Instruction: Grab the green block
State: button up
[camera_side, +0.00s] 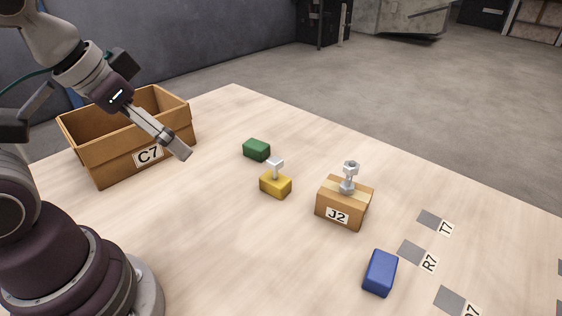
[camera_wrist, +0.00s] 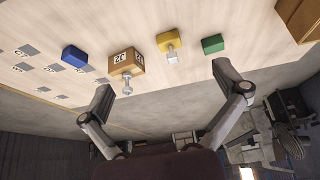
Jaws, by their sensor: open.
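The green block (camera_side: 256,150) lies on the wooden table, behind and a little left of the yellow block in the side view. It also shows in the wrist view (camera_wrist: 213,44), near the tip of the finger on the right of that picture but apart from it. My gripper (camera_side: 182,152) is in the air above the table, between the C7 box and the green block in the side view. In the wrist view my gripper (camera_wrist: 162,78) has its two fingers spread wide with nothing between them.
The yellow block (camera_side: 275,185) has a metal bracket (camera_side: 276,166) on top. The cardboard box J2 (camera_side: 342,208) carries another bracket (camera_side: 349,176). A blue block (camera_side: 380,273) lies at the front right. The open box C7 (camera_side: 110,158) stands at left. Grey labelled patches (camera_side: 430,219) mark the right side.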

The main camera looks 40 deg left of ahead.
jog(key=n+y, duration=0.1)
jog(key=n, duration=0.1)
send_over(256, 144)
jog(key=s, duration=0.3)
jog(key=shift+t, duration=0.4)
jog(key=f, duration=1.5)
jog(key=shift+w+d, duration=0.15)
jog(key=shift+d, duration=0.15)
jog(key=x, duration=0.5)
jog(key=shift+a+f, duration=0.1)
jog(key=shift+f, duration=0.35)
jog(key=c, duration=1.3)
jog(key=shift+c, duration=0.2)
jog(key=shift+r, duration=0.1)
